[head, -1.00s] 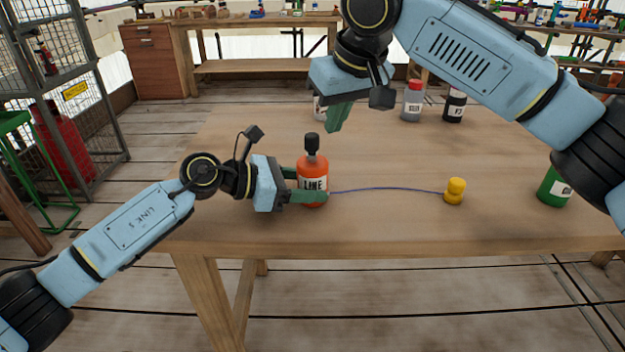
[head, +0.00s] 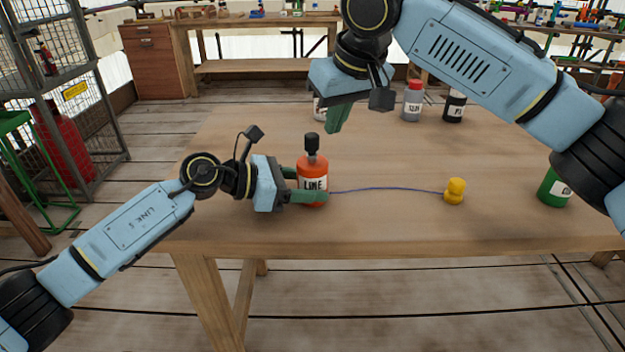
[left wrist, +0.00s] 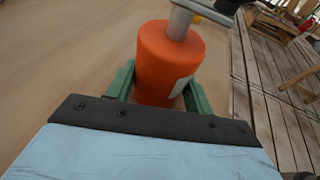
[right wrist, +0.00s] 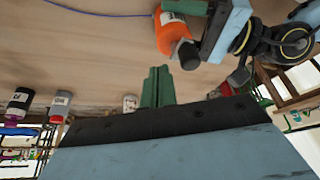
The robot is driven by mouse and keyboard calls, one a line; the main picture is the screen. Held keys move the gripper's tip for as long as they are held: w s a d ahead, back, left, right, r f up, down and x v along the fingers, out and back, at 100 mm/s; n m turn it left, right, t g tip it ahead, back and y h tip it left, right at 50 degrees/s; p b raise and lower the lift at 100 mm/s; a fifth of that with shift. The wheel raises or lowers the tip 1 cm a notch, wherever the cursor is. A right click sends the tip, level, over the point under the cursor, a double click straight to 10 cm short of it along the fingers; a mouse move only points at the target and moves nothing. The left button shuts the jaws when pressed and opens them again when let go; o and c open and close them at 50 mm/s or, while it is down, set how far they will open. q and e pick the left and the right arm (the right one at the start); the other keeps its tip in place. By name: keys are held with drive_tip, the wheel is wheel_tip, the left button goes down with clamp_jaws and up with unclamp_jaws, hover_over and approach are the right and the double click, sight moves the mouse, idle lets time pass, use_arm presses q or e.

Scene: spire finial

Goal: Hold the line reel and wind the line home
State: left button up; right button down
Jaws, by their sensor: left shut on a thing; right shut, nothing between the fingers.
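The line reel is an orange bottle-shaped body (head: 311,172) with a white LINE label and a black knob (head: 312,143) on top. It stands upright near the table's front left. My left gripper (head: 307,190) is shut around its body; the left wrist view shows the orange body (left wrist: 168,62) between both green fingers. A thin blue line (head: 385,188) runs from the reel to a yellow bobbin-like piece (head: 455,191) on the table at the right. My right gripper (head: 338,117) is shut and empty, above and behind the reel. In the right wrist view its fingers (right wrist: 157,86) are together, apart from the knob (right wrist: 187,54).
A green bottle (head: 554,188) stands at the right of the table (head: 250,229). A grey bottle (head: 412,101), a dark bottle (head: 454,106) and a partly hidden white-labelled container (head: 320,109) stand at the back. The table between reel and yellow piece is clear except for the line.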

sight(316, 137)
drive_tip(key=shift+f, duration=1.4)
drive_tip(key=shift+a, duration=0.25)
drive_tip(key=shift+a, duration=0.45)
drive_tip(key=shift+s+a, duration=0.3)
drive_tip(key=shift+s, duration=0.1)
drive_tip(key=shift+s+a, duration=0.5)
drive_tip(key=shift+a, duration=0.1)
idle(0.9)
drive_tip(key=shift+d+r, duration=0.1)
drive_tip(key=shift+r, duration=3.4)
